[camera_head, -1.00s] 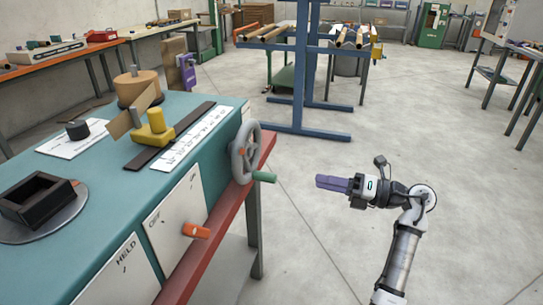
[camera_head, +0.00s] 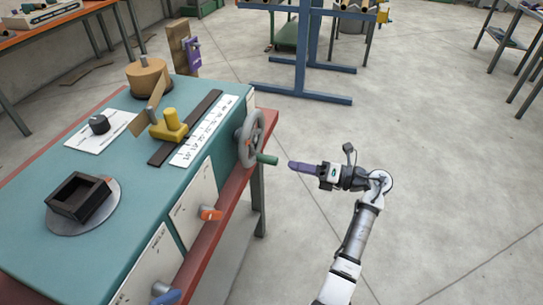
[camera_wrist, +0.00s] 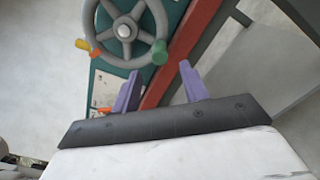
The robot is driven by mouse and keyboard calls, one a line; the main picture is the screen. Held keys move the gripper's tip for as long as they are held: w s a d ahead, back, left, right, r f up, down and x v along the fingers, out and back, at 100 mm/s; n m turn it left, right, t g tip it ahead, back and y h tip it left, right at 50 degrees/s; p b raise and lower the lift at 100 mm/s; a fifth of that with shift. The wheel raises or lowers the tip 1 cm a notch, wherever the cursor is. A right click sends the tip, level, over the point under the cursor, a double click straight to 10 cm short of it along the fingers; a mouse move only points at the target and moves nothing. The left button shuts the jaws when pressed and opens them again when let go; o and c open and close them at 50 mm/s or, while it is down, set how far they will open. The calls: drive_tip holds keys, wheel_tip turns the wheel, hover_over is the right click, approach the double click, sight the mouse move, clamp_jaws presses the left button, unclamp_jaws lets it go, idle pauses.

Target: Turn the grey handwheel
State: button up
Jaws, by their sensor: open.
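The grey handwheel (camera_head: 250,137) stands on the right end face of the teal winder bench (camera_head: 67,187). Its green handle (camera_head: 267,159) sticks out toward my gripper from the wheel's lower right. My gripper (camera_head: 292,167) has purple fingers and points left at the handle, a short gap away. In the wrist view the handwheel (camera_wrist: 128,31) shows at the top, with the green handle (camera_wrist: 160,52) on its lower right rim. My gripper's two fingers (camera_wrist: 159,84) are apart, with nothing between them. The handle lies beyond the fingertips, roughly in line with the gap.
An orange lever (camera_head: 211,214) and a blue lever (camera_head: 166,293) sit on the bench's front panels, below the handwheel. A red rail (camera_head: 205,249) runs along the bench's edge. A blue stand (camera_head: 301,92) is behind. The floor right of my arm is clear.

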sight(271, 161)
drive_tip(key=p+x, duration=0.2)
drive_tip(key=x, duration=0.6)
clamp_jaws()
